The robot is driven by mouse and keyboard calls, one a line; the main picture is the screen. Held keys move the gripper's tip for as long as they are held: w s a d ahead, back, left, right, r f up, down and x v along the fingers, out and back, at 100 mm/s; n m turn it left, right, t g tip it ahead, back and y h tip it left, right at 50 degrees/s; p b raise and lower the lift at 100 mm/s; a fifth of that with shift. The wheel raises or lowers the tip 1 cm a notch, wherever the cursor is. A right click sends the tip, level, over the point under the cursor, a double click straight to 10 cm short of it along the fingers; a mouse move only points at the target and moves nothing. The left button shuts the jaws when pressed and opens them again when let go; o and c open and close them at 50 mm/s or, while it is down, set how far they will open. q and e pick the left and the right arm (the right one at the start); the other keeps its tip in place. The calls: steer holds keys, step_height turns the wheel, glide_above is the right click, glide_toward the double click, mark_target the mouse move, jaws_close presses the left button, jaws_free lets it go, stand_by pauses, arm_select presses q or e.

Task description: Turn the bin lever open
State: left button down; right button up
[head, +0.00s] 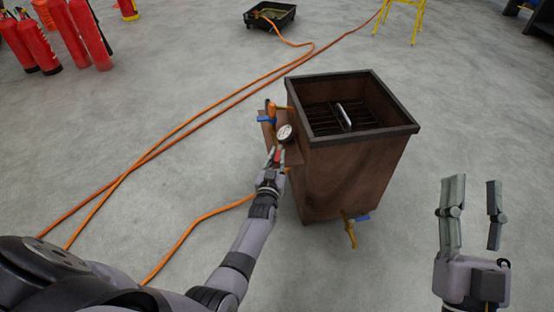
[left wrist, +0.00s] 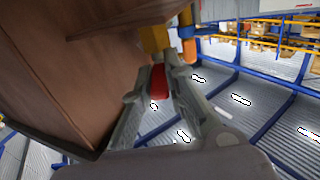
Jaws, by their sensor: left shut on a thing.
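The brown bin (head: 345,175) with a dark rim stands in the middle of the head view; its side fills the left of the left wrist view (left wrist: 60,60). On its left side are a round gauge (head: 285,132) and an orange pipe with a blue handle (head: 265,119). My left gripper (head: 277,157) is at that side, below the gauge, its fingers closed around a red lever (left wrist: 159,82) beside a brass-coloured valve body (left wrist: 154,38). The fingers hide part of the lever. My right gripper (head: 472,185) is open and empty, to the right of the bin.
A second valve with a blue handle (head: 360,217) sticks out low on the bin's front. Orange hoses (head: 200,110) cross the floor on the left. Red extinguishers (head: 88,35), a black tray (head: 270,16) and a yellow stand (head: 400,20) are farther back.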

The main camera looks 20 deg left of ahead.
mark_target(276, 162)
arm_select(q)
steer(key=shift+f, duration=0.1)
steer(key=c, duration=1.6)
jaws_free()
steer(key=v, duration=0.7)
steer(key=shift+s, duration=0.25)
steer(key=shift+c, duration=0.5)
